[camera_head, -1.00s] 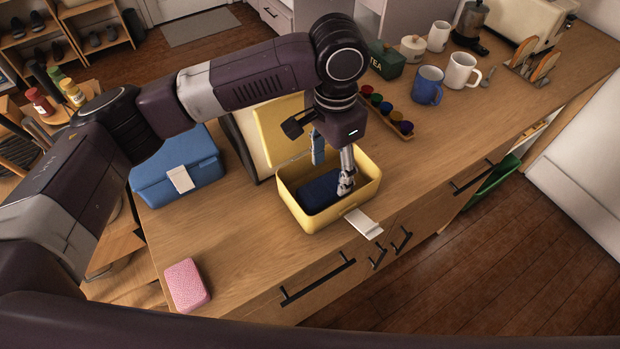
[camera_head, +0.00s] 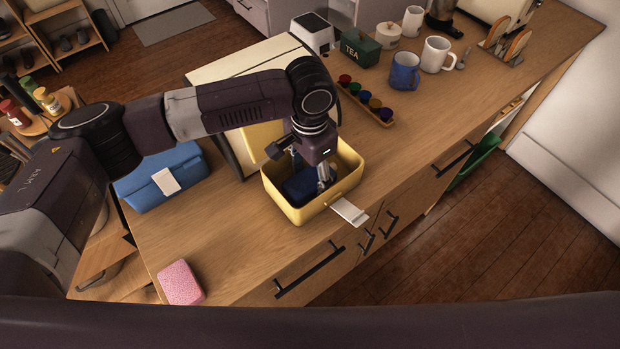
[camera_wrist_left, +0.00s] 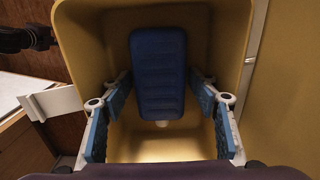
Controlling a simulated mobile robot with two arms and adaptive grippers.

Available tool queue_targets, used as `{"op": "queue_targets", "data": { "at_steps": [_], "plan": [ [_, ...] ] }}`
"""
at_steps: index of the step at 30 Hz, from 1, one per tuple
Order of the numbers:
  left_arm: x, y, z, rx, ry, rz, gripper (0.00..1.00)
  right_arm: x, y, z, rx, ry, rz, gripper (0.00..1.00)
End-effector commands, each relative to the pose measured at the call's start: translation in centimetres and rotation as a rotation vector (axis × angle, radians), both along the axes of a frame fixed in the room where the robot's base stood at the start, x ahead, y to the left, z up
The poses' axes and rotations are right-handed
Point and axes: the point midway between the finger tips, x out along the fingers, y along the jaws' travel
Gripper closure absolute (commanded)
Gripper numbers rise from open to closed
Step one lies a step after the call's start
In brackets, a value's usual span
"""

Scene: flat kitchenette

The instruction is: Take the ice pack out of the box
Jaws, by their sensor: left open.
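The yellow box (camera_head: 305,215) stands open near the front edge of the counter; its lid (camera_head: 262,145) is raised at the back. The dark blue ice pack (camera_head: 300,190) lies inside, partly hidden by my gripper. In the left wrist view the ice pack (camera_wrist_left: 158,70) shows as a ridged slab between the blue finger pads, with gaps on both sides. My left gripper (camera_head: 310,183) points down into the box, open; its fingers (camera_wrist_left: 160,95) also show in the left wrist view, inside the box walls. My right gripper is not in view.
A blue closed box (camera_head: 140,190) stands left, and a pink block (camera_head: 180,282) lies at the front left. A rack of coloured pods (camera_head: 365,101), blue mug (camera_head: 405,72) and white mug (camera_head: 436,55) stand back right. The box's white latch (camera_head: 350,212) sticks out over the counter edge.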

Motion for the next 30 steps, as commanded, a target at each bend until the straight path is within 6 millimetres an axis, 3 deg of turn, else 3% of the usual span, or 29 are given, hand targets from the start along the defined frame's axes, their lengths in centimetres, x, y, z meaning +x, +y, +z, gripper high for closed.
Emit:
{"op": "queue_targets", "data": {
  "at_steps": [2,15,24,30],
  "plan": [
    [0.0,0.0,0.0,0.0,0.0,0.0,0.47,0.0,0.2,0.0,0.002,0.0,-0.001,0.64],
    [0.1,-0.1,0.2,-0.002,-0.002,-0.001,0.93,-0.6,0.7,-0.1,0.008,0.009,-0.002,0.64],
    [0.1,-0.1,0.5,-0.003,-0.002,-0.001,0.93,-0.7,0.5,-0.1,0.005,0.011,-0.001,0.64],
    [0.1,-0.1,2.3,-0.005,-0.004,-0.001,0.93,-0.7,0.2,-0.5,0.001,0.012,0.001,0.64]
  ]
}}
